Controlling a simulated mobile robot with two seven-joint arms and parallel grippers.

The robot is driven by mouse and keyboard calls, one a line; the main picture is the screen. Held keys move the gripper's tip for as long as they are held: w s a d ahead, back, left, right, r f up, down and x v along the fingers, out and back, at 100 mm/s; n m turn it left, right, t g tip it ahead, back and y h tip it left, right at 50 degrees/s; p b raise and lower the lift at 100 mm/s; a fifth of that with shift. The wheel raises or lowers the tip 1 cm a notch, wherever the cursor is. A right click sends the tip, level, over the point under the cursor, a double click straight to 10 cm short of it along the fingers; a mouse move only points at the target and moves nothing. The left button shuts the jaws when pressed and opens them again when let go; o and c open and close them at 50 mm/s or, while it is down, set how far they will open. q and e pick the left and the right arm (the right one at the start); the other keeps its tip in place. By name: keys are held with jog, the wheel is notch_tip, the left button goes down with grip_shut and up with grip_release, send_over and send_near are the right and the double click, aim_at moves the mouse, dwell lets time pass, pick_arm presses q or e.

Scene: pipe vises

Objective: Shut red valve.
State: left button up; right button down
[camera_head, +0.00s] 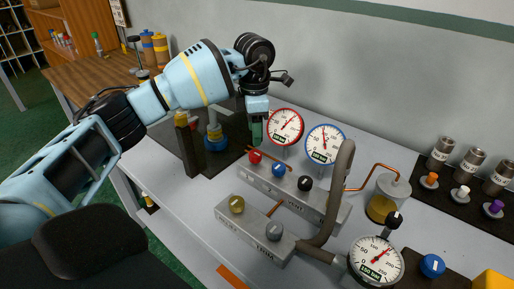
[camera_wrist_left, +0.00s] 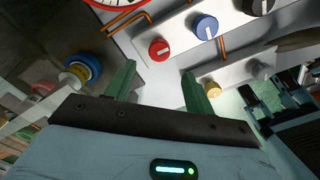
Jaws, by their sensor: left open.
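The red valve (camera_head: 255,157) is a small round red knob with a white mark, at the left end of the back grey manifold block (camera_head: 290,191). My left gripper (camera_head: 257,134) is above and close to it, pointing down, with green fingers. In the left wrist view the red valve (camera_wrist_left: 159,49) shows ahead of and between the two open fingers (camera_wrist_left: 158,85), with nothing held. A gap shows between the fingertips and the knob.
A blue knob (camera_head: 279,170) and a black knob (camera_head: 305,184) share the block. Red-rimmed (camera_head: 285,127) and blue-rimmed (camera_head: 325,145) gauges stand behind. A front block with a yellow knob (camera_head: 237,204) and a thick grey pipe (camera_head: 334,195) are close by.

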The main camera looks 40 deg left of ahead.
aim_at(255, 153)
pick_arm(q)
notch_tip(255, 153, down, 6)
jog(key=shift+w+f, duration=0.1)
jog(key=shift+f, duration=0.6)
pick_arm(e)
jog(key=shift+w+r, duration=0.2)
jog(key=shift+w, duration=0.45)
pick_arm(q)
jog(key=shift+c, duration=0.4)
jog(key=c, duration=0.7)
jog(key=shift+c, duration=1)
pick_arm(e)
jog(key=shift+s, duration=0.45)
